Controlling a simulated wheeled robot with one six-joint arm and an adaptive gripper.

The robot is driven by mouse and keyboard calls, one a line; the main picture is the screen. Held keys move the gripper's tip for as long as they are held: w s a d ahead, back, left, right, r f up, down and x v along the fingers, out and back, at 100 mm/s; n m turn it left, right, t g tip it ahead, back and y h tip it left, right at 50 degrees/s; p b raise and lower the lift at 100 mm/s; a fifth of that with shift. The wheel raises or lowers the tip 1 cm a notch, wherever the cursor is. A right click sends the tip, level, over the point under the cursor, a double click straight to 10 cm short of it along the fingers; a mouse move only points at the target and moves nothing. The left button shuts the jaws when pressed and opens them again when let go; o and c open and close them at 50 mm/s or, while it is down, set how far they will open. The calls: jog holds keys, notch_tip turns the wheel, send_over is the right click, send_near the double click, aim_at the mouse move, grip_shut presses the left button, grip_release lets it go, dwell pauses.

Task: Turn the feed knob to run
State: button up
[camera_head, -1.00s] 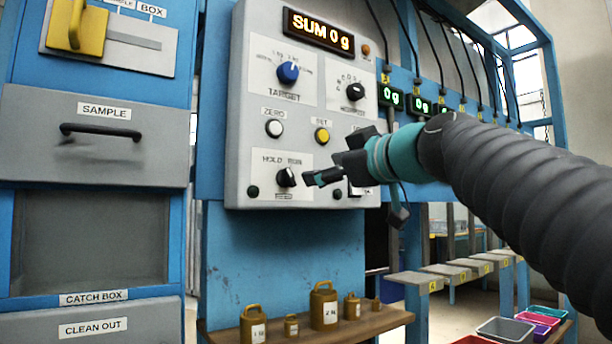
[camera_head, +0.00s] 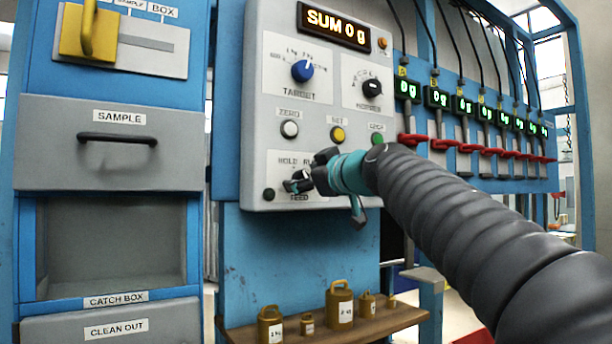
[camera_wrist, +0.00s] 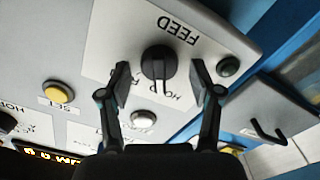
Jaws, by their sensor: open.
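The black feed knob (camera_wrist: 158,62) shows in the wrist view on a white plate marked FEED (camera_wrist: 178,28), upside down there, with HOLD and RUN lettering partly covered. My gripper (camera_wrist: 161,83) is open, one finger on each side of the knob, with small gaps visible. I cannot tell whether the fingertips reach the panel or how deep they are around the knob. In the head view my gripper (camera_head: 298,184) is in front of the HOLD/RUN plate and hides most of the knob.
On the grey panel (camera_head: 255,130) are a white ZERO button (camera_head: 289,129), a yellow SET button (camera_head: 338,134) and a blue TARGET knob (camera_head: 302,70). The display (camera_head: 335,26) reads SUM 0 g. Brass weights (camera_head: 340,304) stand on a wooden shelf (camera_head: 395,322) below.

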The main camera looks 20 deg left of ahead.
jog(key=c, duration=1.1)
jog(key=shift+m, duration=0.3)
jog(key=m, duration=0.5)
jog(key=shift+w+d+r, duration=0.1)
jog(key=m+p, duration=0.1)
jog(key=m, duration=0.5)
jog(key=shift+w+d, duration=0.1)
jog(key=o, duration=1.1)
